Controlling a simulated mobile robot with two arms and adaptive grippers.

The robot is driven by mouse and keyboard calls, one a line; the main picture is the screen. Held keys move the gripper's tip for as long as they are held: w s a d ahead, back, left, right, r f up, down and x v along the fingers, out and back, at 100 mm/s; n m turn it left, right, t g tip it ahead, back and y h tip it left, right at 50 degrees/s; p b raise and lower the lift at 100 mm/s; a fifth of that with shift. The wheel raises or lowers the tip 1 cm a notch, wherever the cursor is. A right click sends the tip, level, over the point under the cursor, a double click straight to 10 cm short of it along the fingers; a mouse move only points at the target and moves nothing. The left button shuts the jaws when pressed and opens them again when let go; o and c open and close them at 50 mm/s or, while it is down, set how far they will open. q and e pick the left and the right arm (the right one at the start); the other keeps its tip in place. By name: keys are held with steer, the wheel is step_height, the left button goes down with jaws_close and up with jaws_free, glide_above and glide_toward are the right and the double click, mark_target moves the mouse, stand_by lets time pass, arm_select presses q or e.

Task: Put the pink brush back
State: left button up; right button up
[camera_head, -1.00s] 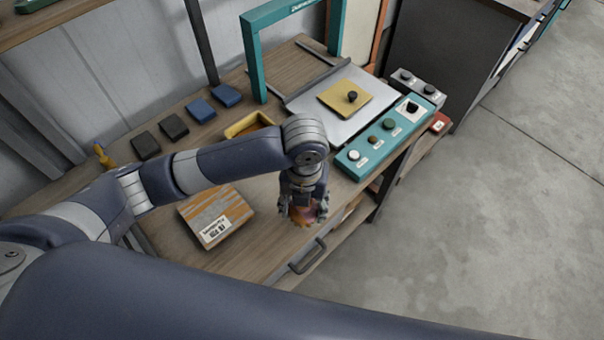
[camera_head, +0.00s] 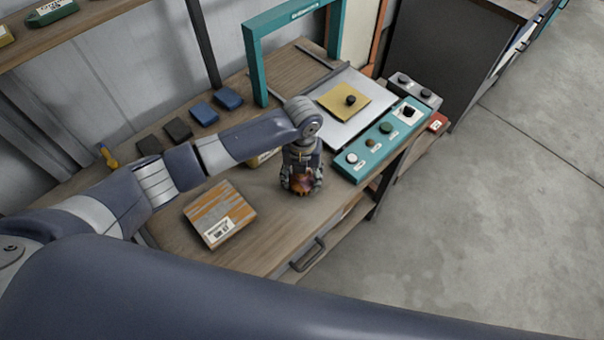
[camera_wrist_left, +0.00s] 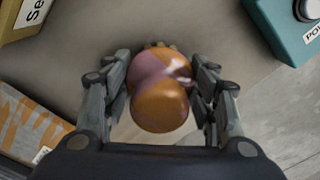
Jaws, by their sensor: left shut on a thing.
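My left gripper (camera_head: 302,186) is shut on a rounded orange-and-pink thing (camera_wrist_left: 160,95), which I take to be the pink brush. It also shows between the fingers in the head view (camera_head: 303,180). In the left wrist view the fingers (camera_wrist_left: 162,78) close on it from both sides. It is over the bare front part of the wooden bench (camera_head: 262,215); I cannot tell whether it touches the wood. Its lower end is hidden. My right gripper is not in view.
A yellow tray (camera_head: 262,158) is mostly hidden behind my left arm. A teal control panel (camera_head: 383,140) is to the right. A striped orange-grey box (camera_head: 218,212) lies to the left. Blue and dark blocks (camera_head: 203,113) line the back. A teal frame (camera_head: 257,65) stands behind.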

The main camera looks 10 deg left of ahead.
arm_select(q)
steer(key=shift+f, duration=0.1)
steer(key=shift+f, duration=0.15)
steer(key=o, duration=1)
steer(key=shift+r, duration=0.2)
step_height(320, 180, up, 12)
steer(key=shift+r+b, duration=0.1)
steer(key=shift+b, duration=0.95)
